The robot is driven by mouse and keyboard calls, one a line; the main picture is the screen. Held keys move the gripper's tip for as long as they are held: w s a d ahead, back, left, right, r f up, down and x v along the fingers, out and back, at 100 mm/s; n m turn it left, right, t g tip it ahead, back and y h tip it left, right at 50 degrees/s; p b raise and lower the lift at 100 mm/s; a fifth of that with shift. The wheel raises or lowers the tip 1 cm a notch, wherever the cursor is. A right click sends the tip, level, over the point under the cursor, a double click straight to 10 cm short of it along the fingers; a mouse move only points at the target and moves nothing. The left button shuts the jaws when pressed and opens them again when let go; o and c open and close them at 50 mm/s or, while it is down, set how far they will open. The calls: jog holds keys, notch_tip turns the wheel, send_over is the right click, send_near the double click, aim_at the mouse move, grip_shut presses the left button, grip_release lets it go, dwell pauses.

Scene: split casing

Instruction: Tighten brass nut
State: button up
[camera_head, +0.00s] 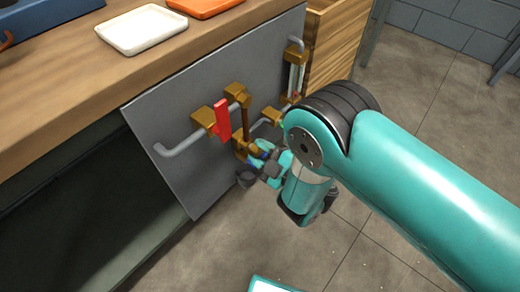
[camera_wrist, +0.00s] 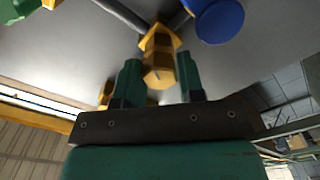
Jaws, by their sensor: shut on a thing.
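The brass nut (camera_wrist: 158,68) is part of a stepped brass fitting on the grey panel (camera_head: 180,105). In the wrist view it sits between the two teal fingers of my gripper (camera_wrist: 159,72). My gripper is shut on it. In the head view my gripper (camera_head: 268,167) is at the lower brass fitting (camera_head: 243,146), near the panel's lower middle. My fingers and wrist hide most of the nut there.
A red lever (camera_head: 222,120) stands out from a brass valve (camera_head: 205,117) left of my gripper. A blue round knob (camera_wrist: 218,18) is close by in the wrist view. Grey pipes (camera_head: 180,144) run along the panel. A white tray (camera_head: 142,30) lies on the wooden worktop (camera_head: 60,85).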

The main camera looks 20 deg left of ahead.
jog(key=m, duration=0.5)
jog(key=shift+m, duration=0.3)
jog(key=m, duration=0.5)
dwell(0.4)
jog(key=o, duration=0.9)
